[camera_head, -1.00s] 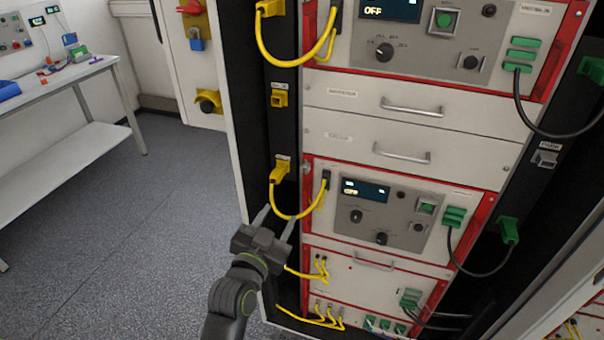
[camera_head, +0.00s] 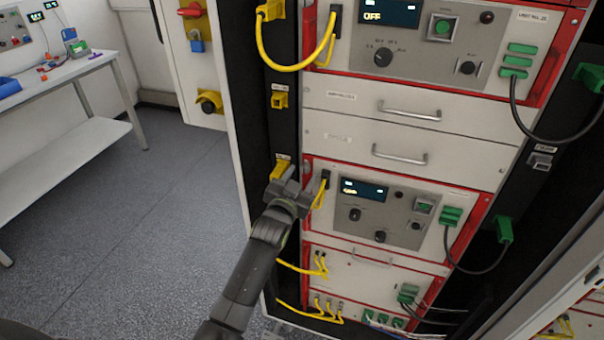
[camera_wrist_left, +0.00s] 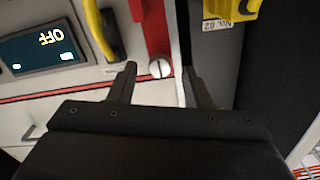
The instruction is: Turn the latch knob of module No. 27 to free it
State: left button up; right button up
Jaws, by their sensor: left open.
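The lower instrument module (camera_head: 395,190) has a red frame, a small display and a green button. No number 27 is legible on it. A round, slotted silver latch knob (camera_wrist_left: 160,68) sits on a red frame in the left wrist view, beside a display (camera_wrist_left: 40,48) reading OFF. My left gripper (camera_head: 292,180) is at the upper left corner of the lower module. In the left wrist view the open, empty fingers (camera_wrist_left: 162,84) lie on either side of the knob in the picture; contact is not visible. My right gripper is not in view.
Yellow plugs (camera_head: 280,168) and cables hang along the rack's left post, close to my left gripper. Green plugs (camera_head: 504,230) and dark cables are on the right. Drawer handles (camera_head: 400,155) stick out above the lower module. A workbench (camera_head: 70,72) stands at far left; the floor between is clear.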

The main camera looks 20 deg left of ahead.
pick_arm(q)
jog(key=shift+w, duration=0.75)
grip_shut()
jog(key=n+b, duration=0.1)
jog(key=n, duration=0.2)
jog(key=shift+f+n+b, duration=0.1)
jog(key=shift+n+b, duration=0.3)
jog(key=n+b, duration=0.1)
jog(key=n, duration=0.3)
jog(key=shift+n, duration=0.3)
jog(key=n+b, duration=0.1)
jog(key=n, duration=0.4)
jog(key=shift+n+b, duration=0.3)
jog(key=shift+n, duration=2)
